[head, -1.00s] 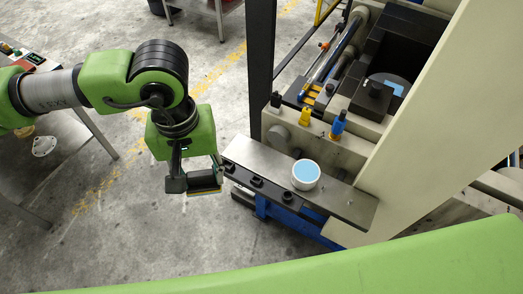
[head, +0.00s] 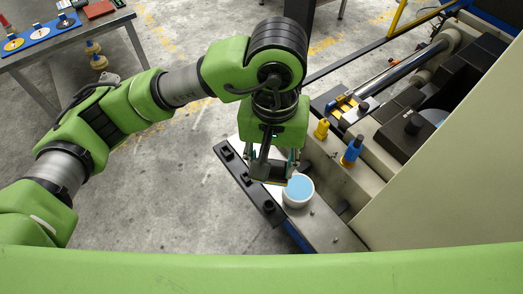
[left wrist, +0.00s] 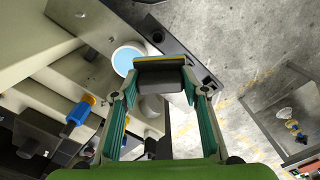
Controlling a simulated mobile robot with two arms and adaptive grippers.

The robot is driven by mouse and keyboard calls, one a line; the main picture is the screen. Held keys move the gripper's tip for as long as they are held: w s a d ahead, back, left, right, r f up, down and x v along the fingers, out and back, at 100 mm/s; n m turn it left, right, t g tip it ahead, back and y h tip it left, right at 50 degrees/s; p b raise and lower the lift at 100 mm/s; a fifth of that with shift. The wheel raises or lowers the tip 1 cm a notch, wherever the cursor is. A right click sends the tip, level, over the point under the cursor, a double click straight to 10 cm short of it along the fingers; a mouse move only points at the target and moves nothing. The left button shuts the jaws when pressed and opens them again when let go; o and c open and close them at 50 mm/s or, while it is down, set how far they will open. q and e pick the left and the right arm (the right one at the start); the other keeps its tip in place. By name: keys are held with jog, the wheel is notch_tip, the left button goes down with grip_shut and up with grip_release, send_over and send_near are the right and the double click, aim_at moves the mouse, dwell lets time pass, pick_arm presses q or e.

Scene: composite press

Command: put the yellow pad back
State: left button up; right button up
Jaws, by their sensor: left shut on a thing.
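My left gripper (head: 270,168) is shut on a dark block with a yellow edge (head: 268,180). The same block shows between the fingertips in the left wrist view (left wrist: 160,75), with a yellow strip along its far side. I cannot tell for sure that this is the yellow pad. The gripper is over the press's metal ledge (head: 322,228), right beside a round white pot with a light blue top (head: 298,191). From these views I cannot tell whether the block touches the pot or the ledge. My right gripper is not in view.
A yellow knob (head: 321,129) and a blue knob (head: 352,151) stand on the press behind the ledge. Dark fittings (head: 247,179) line the ledge's left edge. A table at the upper left bears a blue board (head: 27,40) with several discs. Open floor lies between.

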pick_arm(q)
jog(key=w+f+p, duration=0.1)
jog(key=w+f, duration=0.1)
jog(key=w, duration=0.1)
jog(key=w+a+f+p, duration=0.1)
jog(key=w+f, duration=0.2)
jog(key=w, duration=0.1)
jog(key=w+f+p, duration=0.2)
jog(key=w, duration=0.2)
jog(key=shift+a+f, duration=0.15)
jog(key=shift+f, duration=0.25)
jog(key=shift+w+f, duration=0.25)
jog(key=shift+f, duration=0.2)
notch_tip(320, 180, down, 3)
jog(key=shift+w+a+f+p, duration=0.1)
jog(key=shift+p, duration=0.55)
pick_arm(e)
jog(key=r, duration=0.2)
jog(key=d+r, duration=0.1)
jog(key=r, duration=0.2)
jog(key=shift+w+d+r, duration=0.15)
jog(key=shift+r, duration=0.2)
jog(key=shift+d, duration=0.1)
pick_arm(q)
jog(key=shift+f, duration=0.2)
jog(key=o, duration=1.2)
jog(key=shift+b, duration=0.3)
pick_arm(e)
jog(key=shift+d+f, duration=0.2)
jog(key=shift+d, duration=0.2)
